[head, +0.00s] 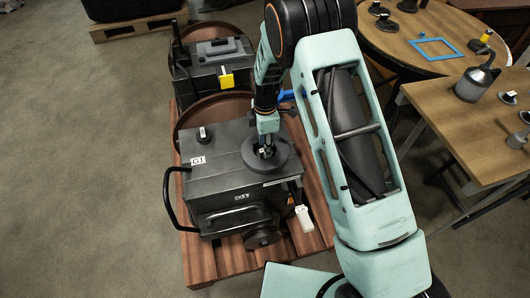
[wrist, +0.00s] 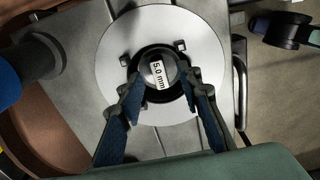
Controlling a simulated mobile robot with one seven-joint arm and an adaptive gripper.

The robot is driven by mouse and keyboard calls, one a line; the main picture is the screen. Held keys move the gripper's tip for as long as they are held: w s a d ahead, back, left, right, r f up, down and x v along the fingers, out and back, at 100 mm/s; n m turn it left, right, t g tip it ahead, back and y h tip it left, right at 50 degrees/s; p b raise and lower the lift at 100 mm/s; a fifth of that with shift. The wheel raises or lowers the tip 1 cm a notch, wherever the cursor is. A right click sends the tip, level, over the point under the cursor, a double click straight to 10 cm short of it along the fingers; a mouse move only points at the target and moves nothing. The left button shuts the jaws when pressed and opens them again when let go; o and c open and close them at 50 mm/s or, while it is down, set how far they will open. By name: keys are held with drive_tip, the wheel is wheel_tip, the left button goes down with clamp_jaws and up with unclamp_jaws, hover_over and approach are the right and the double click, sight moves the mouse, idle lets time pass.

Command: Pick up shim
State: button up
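A small round dark piece with a white "5.0 mm" label, which looks like the shim (wrist: 152,62), sits at the centre of a round flat disc (wrist: 118,62). The disc looks bright in the wrist view and dark grey in the head view (head: 287,165), on top of a grey engine block (head: 228,178). My gripper (wrist: 162,80) is open, its fingers pointing at the piece, one on each side. Whether they touch it is unclear. In the head view my gripper (head: 266,149) is over the disc and mostly hides the piece.
A round table (head: 394,45) and a wooden bench (head: 455,125) stand at right. Floor at left is clear.

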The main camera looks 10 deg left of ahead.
drive_tip(key=shift+f, duration=0.7)
clamp_jaws()
drive_tip(key=shift+r, duration=0.2)
